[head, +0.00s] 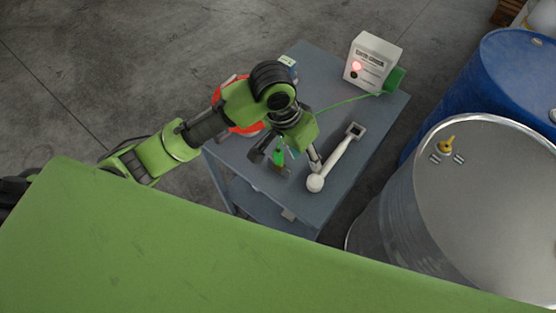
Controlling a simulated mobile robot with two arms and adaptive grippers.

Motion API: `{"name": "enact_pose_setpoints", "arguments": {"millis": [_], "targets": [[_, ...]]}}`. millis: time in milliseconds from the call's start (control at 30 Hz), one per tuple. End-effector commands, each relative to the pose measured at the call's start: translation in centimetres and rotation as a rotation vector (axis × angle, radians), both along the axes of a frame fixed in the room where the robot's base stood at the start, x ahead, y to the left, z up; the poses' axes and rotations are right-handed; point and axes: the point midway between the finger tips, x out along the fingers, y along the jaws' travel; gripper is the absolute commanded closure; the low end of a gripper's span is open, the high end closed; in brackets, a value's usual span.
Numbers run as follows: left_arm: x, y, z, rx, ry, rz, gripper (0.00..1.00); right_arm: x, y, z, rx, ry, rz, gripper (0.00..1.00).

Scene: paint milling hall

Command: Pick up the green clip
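The green clip (279,157) is on the blue-grey table (307,205), near its front left part. Its lower end looks brownish. My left gripper (287,163) is above the table with its fingers apart, one on each side of the clip as seen from above. I see no finger touching the clip, and I cannot tell the height between them. A green cable (345,101) runs from the white box toward the gripper, where my arm hides it. My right gripper is not in view.
A white long-handled tool (336,160) lies close to the right of the gripper. The white box (372,62) with a red light stands at the table's back. A red-orange object (240,128) is partly behind my arm. A steel drum (490,200) and blue drum (500,80) stand right.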

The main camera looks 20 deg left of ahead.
Motion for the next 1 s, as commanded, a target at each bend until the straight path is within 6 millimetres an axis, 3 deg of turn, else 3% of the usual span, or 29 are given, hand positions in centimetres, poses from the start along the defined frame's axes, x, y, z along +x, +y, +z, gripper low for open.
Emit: {"name": "enact_pose_setpoints", "arguments": {"millis": [33, 200, 467, 567, 800, 1000], "targets": [[0.9, 1.0, 1.6, 0.041, 0.004, 0.000, 0.62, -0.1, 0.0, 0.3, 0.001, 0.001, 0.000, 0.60], [1.9, 4.2, 5.2, 0.161, 0.065, 0.034, 0.62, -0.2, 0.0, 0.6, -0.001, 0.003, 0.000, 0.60], [2.4, 7.4, 8.3, 0.261, 0.116, 0.094, 0.62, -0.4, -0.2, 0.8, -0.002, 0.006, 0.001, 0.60], [2.4, 7.7, 7.8, 0.269, 0.124, 0.101, 0.62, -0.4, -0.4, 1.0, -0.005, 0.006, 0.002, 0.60], [2.2, 7.7, 3.3, 0.269, 0.126, 0.100, 0.62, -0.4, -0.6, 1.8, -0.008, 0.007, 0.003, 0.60], [2.4, 7.6, 0.6, 0.267, 0.122, 0.099, 0.62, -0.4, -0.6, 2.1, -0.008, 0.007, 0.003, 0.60]]}}
